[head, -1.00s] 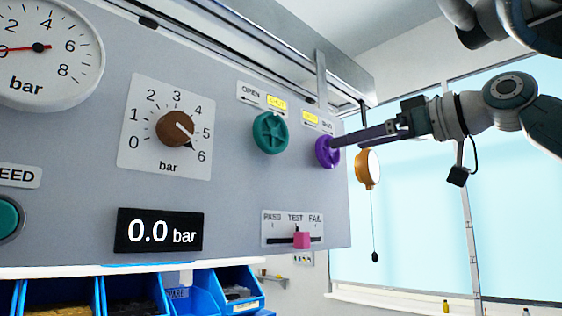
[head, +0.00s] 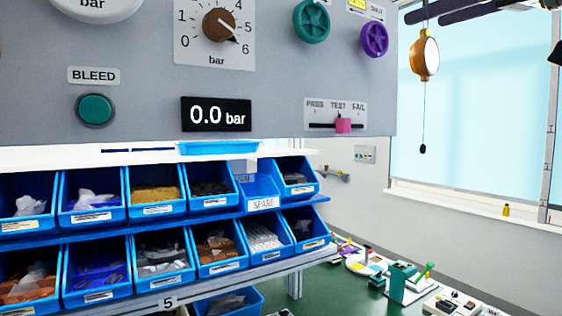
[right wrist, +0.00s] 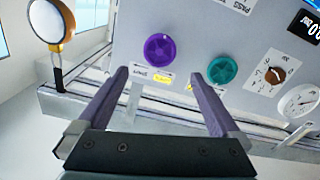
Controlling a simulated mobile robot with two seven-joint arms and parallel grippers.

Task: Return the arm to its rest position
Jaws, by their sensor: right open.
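My right gripper (head: 424,17) shows at the top right of the head view, cut off by the edge. In the right wrist view its two fingers (right wrist: 158,76) are spread apart with nothing between them. The purple knob (head: 374,39) on the grey panel stands apart from the fingers; in the right wrist view it also shows (right wrist: 159,50), ahead of the gap. The teal knob (head: 311,21) is beside it on the panel. The brown rotary switch (head: 219,25) points near 6, and the display (head: 216,115) reads 0.0 bar. My left gripper is out of view.
An orange-rimmed round lamp or mirror (head: 425,58) hangs close to my right gripper. A teal bleed button (head: 95,109) is at the left. Blue bins (head: 262,205) fill racks below. Open space lies right of the panel, before the window.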

